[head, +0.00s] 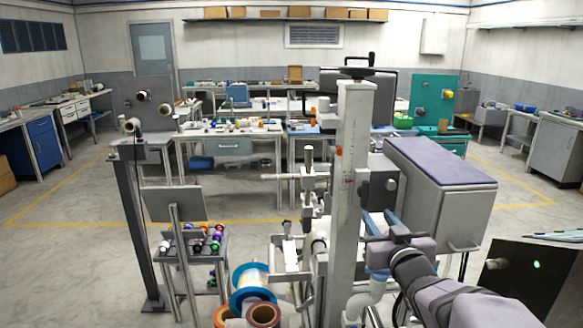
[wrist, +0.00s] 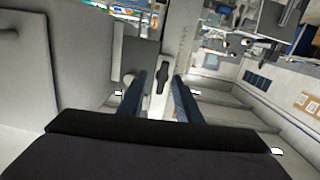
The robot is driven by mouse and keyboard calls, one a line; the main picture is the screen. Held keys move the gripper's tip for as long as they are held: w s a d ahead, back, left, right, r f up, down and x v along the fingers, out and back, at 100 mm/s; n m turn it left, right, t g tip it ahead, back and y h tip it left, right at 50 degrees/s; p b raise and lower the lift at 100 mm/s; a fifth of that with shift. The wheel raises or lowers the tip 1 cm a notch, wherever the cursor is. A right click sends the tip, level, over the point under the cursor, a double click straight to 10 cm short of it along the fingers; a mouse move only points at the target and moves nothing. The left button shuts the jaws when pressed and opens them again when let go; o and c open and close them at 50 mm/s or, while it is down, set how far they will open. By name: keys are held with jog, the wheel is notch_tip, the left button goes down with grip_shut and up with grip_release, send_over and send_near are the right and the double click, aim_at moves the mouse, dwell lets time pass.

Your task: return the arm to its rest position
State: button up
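My gripper (wrist: 160,82) shows in the wrist view as two blue fingers with a clear gap between them. Nothing is held in the gap. Beyond the fingers stands a pale upright post with a black knob (wrist: 163,75); I cannot tell how far off it is. In the head view my grey-purple arm reaches in from the lower right corner. Its end is close to the right side of a tall pale column (head: 350,180), below a grey box with a purple top (head: 440,190). The fingertips are hard to make out there.
A blue-rimmed reel (head: 241,296) and a copper-coloured reel (head: 263,314) are at the bottom, left of the column. A small rack with several coloured spools (head: 205,243) stands further left. A dark post (head: 138,225) rises beside it. Open floor (head: 75,212) lies at left.

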jog(key=s+d+f+m+g+h, duration=0.1)
jog(key=s+d+f+g, duration=0.3)
jog(key=f, duration=0.5)
jog(key=s+d+f+m+g+h, duration=0.1)
jog(key=s+f+g, duration=0.45)
jog(key=f, duration=0.45)
jog(key=s+a+f+g+y+p, duration=0.1)
jog(key=s+a+f+g, duration=0.3)
jog(key=s, duration=0.6)
jog(key=s+a+f+g+y, duration=0.1)
jog(key=s+a+f+g, duration=0.25)
jog(key=s, duration=0.55)
jog(key=s+a+r+n+p, duration=0.1)
jog(key=s+a+r+p, duration=0.1)
jog(key=a, duration=0.5)
jog(key=shift+a+n+y+p, duration=0.3)
jog(key=shift+a+n+p, duration=0.05)
jog(key=shift+n+p, duration=0.1)
